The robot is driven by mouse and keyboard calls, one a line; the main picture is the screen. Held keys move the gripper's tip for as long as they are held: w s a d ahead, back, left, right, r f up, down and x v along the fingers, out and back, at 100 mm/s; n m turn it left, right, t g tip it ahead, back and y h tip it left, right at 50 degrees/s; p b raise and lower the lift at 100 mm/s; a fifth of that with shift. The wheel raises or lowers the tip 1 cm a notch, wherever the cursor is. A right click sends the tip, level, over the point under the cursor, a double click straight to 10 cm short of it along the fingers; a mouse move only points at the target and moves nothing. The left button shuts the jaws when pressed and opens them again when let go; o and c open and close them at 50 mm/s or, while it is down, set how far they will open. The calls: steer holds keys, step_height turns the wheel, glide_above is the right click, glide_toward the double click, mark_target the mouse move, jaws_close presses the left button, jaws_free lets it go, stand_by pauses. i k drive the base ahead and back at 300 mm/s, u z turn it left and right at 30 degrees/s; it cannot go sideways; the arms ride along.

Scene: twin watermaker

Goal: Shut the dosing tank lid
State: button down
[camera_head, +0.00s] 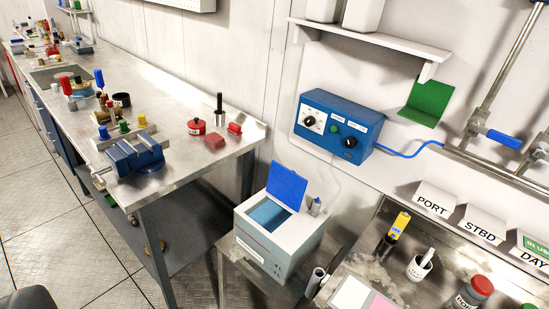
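The dosing tank (278,243) is a white and grey box on a low metal stand, at the lower middle of the view. Its blue lid (288,186) stands raised at the back edge of the opening, tilted up. The opening (268,217) shows a blue inside. A small grey fitting (314,206) stands on the tank top, right of the lid. My gripper's fingers do not show. A dark rounded shape at the bottom left corner cannot be made out clearly.
A blue control box (337,128) with knobs hangs on the wall above the tank. A steel workbench (190,165) with a blue vise (135,157) stands left.

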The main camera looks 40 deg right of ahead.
mark_target(284, 184)
steer(key=u, duration=0.05)
steer(key=i, duration=0.95)
steer(key=z, duration=1.75)
